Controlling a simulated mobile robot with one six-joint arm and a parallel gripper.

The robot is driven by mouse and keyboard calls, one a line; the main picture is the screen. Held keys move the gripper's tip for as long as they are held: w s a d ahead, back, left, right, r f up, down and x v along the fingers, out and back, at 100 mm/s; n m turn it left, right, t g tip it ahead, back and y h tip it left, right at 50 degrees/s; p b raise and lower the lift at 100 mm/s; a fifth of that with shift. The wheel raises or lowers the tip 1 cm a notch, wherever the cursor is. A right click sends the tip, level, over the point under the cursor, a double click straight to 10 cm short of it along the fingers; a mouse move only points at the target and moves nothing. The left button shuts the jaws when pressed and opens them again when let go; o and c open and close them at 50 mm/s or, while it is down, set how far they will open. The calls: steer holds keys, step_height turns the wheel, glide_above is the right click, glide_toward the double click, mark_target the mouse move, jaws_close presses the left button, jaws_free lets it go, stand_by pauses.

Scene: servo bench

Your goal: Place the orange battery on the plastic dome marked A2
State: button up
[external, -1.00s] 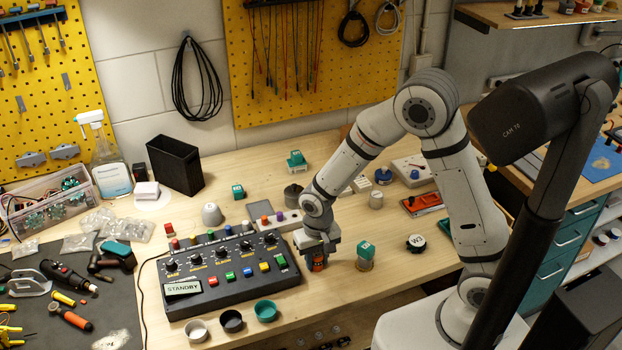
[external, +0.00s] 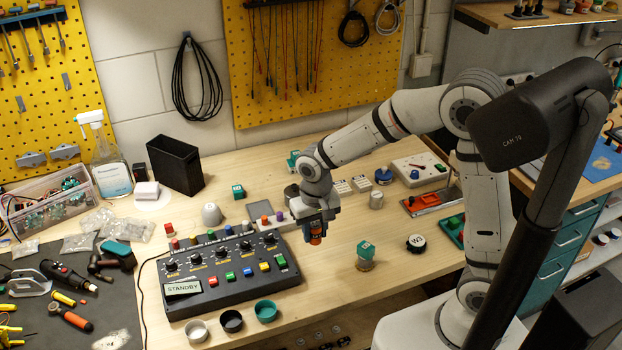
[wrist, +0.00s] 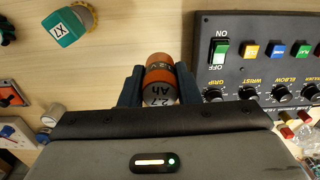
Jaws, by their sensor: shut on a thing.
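My gripper (external: 316,226) is shut on the orange battery (external: 316,238) and holds it above the bench, right of the control box. In the wrist view the battery (wrist: 160,70) sits between the two dark fingers, with "2.7 Ah" on its end. A pale grey plastic dome (external: 211,214) stands on the bench behind the control box, left of my gripper. No A2 mark is readable on it, so I cannot tell whether it is the named dome.
The black control box (external: 225,272) lies left of my gripper. A teal block (external: 366,247) sits on a small jar to the right, near a round black piece marked W3 (external: 416,242). A black bin (external: 175,165) stands at the back. Bare wood lies in front of my gripper.

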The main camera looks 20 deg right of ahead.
steer(key=w+a+r+p, duration=0.45)
steer(key=w+a, duration=0.75)
steer(key=w, duration=0.3)
steer(key=n+p, duration=0.1)
steer(key=p, duration=0.4)
glide_above(210, 206)
step_height(210, 206, down, 3)
steer(key=shift+f+b, duration=0.1)
steer(key=shift+b, duration=1.05)
steer(key=shift+f+p, duration=0.5)
steer(key=shift+f, duration=2.25)
steer(key=o, duration=1)
steer(key=shift+o, duration=0.2)
step_height(210, 206, up, 8)
steer(key=shift+p, duration=0.3)
steer(key=shift+w+f, duration=0.1)
